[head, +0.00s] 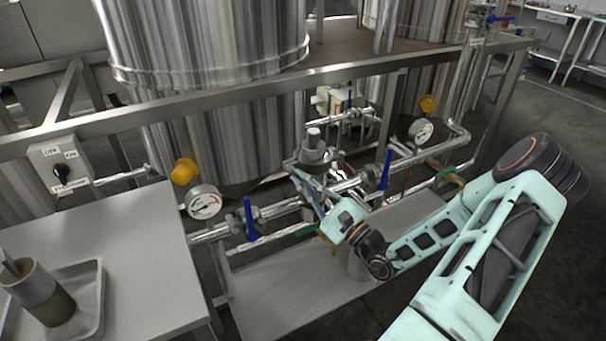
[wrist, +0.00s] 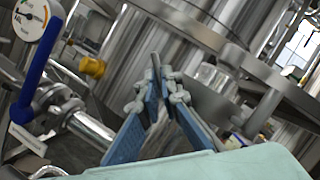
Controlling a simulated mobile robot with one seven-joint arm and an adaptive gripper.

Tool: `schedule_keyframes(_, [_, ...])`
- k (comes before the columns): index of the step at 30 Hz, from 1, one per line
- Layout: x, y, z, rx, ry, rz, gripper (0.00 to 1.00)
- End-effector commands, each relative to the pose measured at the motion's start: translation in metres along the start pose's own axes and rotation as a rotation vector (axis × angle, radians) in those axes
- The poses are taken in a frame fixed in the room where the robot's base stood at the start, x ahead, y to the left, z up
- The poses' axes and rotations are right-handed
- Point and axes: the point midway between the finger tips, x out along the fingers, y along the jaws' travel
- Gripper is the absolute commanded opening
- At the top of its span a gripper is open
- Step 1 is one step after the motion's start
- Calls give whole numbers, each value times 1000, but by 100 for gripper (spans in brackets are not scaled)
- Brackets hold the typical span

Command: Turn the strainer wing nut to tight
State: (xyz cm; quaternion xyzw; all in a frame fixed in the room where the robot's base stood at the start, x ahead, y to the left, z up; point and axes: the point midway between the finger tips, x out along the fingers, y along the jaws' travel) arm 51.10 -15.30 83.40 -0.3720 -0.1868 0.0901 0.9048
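The strainer (head: 314,152) is the upright metal body with a round flange and a cylindrical top, on the pipework below the tanks. In the wrist view, a metal cylinder over a flange, probably the strainer top (wrist: 208,80), is right of the fingers. I cannot pick out the wing nut clearly in either view. My gripper (head: 298,172) reaches in from the lower right to the strainer's front left. In the wrist view its blue fingers with grey tips (wrist: 157,75) come close together. I cannot tell whether they are apart, touch, or hold anything.
Blue-handled valves (head: 249,218) and (head: 385,170) stand on either side along the pipes. Pressure gauges (head: 203,203) and (head: 422,131) are at left and right. A steel frame rail (head: 230,95) crosses above. A side table (head: 140,240) with a tray stands left.

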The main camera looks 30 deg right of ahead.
Motion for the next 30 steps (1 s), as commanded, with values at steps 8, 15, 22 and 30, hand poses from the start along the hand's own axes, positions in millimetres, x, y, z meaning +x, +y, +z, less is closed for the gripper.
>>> schedule_keyframes(8, [1,2,3,248,3,-100,0])
schedule_keyframes(15, [1,3,3,447,3,-183,0])
schedule_keyframes(22, [1,5,4,598,2,-246,0])
schedule_keyframes(30, [1,6,3,701,2,-288,0])
